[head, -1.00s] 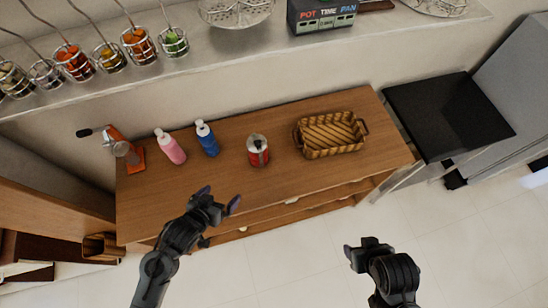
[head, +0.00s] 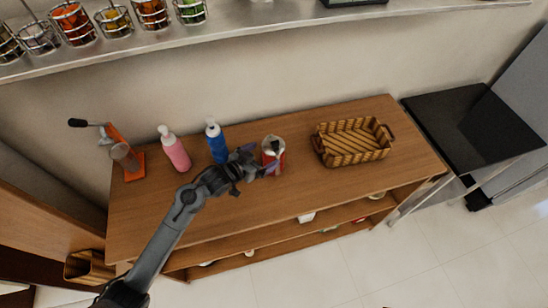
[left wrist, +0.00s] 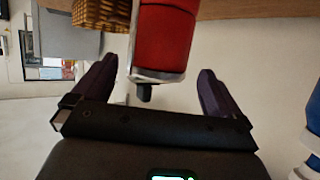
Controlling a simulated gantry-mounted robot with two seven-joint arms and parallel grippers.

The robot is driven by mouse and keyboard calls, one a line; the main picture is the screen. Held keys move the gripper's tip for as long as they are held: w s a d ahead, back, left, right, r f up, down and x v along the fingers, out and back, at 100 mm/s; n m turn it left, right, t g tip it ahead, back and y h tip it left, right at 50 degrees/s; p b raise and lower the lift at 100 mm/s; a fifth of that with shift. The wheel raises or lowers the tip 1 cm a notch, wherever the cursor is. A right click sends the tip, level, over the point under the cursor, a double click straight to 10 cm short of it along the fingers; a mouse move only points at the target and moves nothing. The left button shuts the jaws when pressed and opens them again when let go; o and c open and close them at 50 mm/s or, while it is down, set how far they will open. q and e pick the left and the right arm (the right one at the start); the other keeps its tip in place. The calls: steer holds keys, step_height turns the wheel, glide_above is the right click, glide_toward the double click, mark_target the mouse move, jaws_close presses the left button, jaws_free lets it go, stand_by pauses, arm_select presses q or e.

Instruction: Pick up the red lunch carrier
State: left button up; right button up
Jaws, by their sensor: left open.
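The red lunch carrier (head: 273,155), red with a silvery top, stands on the wooden cabinet between the blue bottle and the basket. In the left wrist view the red lunch carrier (left wrist: 163,42) lies ahead between my finger lines, its silvery end nearest me. My left gripper (head: 258,163) is open beside the carrier, with its fingertips at the carrier's left side; it partly covers it in the head view. In the left wrist view the left gripper's two fingers (left wrist: 160,90) are spread wide on either side of the carrier's near end. My right gripper is not in view.
A blue bottle (head: 216,142) and a pink bottle (head: 175,150) stand left of the carrier. An orange juicer-like device (head: 122,152) is farther left. A woven basket (head: 352,143) stands to the right. The cabinet top (head: 330,187) is bare in front of the basket.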

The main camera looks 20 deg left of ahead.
arm_select(q)
steer(key=shift+x, duration=3.25)
steer(key=shift+d, duration=0.1)
steer(key=c, duration=1.2)
steer(key=shift+r, duration=0.1)
steer(key=shift+c, duration=0.4)
steer(key=shift+r, duration=0.15)
